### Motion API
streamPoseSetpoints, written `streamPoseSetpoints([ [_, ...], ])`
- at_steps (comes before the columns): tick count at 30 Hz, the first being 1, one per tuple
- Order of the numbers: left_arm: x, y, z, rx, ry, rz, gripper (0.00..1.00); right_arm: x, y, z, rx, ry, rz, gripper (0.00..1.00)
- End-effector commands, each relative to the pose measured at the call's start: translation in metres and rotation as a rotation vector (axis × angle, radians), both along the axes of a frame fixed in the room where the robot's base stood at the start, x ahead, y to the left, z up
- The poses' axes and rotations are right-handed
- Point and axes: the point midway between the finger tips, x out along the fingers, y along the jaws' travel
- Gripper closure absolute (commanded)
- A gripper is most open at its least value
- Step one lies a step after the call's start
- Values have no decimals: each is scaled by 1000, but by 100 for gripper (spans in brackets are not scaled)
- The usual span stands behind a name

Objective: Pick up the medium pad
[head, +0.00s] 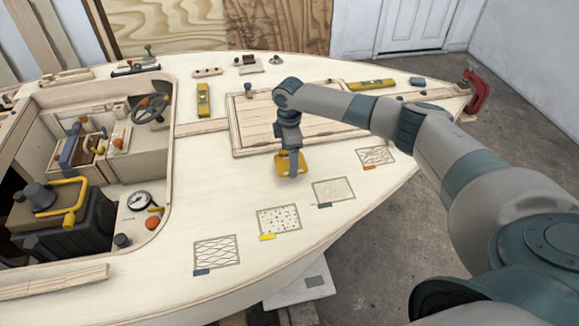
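A yellow block (283,165), which may be the medium pad, is at the fingers of my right gripper (292,166), over the pale deck just in front of the raised hatch panel. A grey finger crosses the block's near face, and the gripper looks shut on it. The far finger is hidden. I cannot tell whether the block touches the deck. No size mark is readable on it. My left gripper is not in view.
A cockpit opening with a black motor (65,220) is at left. A red clamp (477,95) grips the bow.

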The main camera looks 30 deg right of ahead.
Motion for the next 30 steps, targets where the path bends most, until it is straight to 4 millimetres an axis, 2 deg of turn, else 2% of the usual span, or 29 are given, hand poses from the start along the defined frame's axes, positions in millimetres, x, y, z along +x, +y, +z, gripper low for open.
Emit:
streamPoseSetpoints([
  [21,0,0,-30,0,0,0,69,-95,-38,57,-1,0,0,47],
  [30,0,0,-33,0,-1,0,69,-109,-42,68,0,1,0,47],
])
